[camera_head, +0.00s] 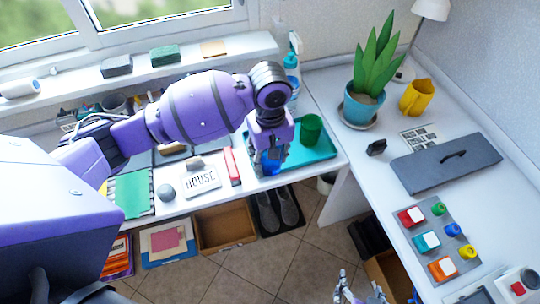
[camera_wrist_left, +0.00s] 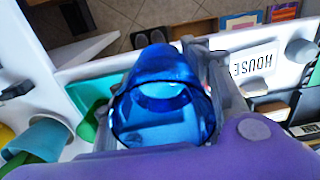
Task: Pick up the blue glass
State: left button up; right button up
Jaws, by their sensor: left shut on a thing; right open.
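The blue glass (camera_head: 271,169) shows low between the fingers of my left gripper (camera_head: 267,158) in the head view, mostly hidden by them. In the left wrist view the see-through blue glass (camera_wrist_left: 163,70) fills the middle, with my left gripper's fingers closed around its sides. It is at the left part of the teal tray (camera_head: 320,152); I cannot tell whether it touches the tray. A green cup (camera_head: 311,129) stands on the tray just right of my left gripper. My right gripper (camera_head: 360,290) is at the bottom edge of the head view, open and empty.
A HOUSE sign (camera_head: 201,182), a red book (camera_head: 232,166) and a grey ball (camera_head: 166,190) lie left of the tray. A spray bottle (camera_head: 292,72) stands behind. A potted plant (camera_head: 366,100) and yellow jug (camera_head: 415,97) stand to the right. Floor boxes are below.

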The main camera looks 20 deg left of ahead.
jog(key=shift+s+d, duration=0.15)
jog(key=shift+s, duration=0.1)
jog(key=shift+s+f, duration=0.15)
jog(key=shift+s, duration=0.1)
jog(key=shift+w, duration=0.25)
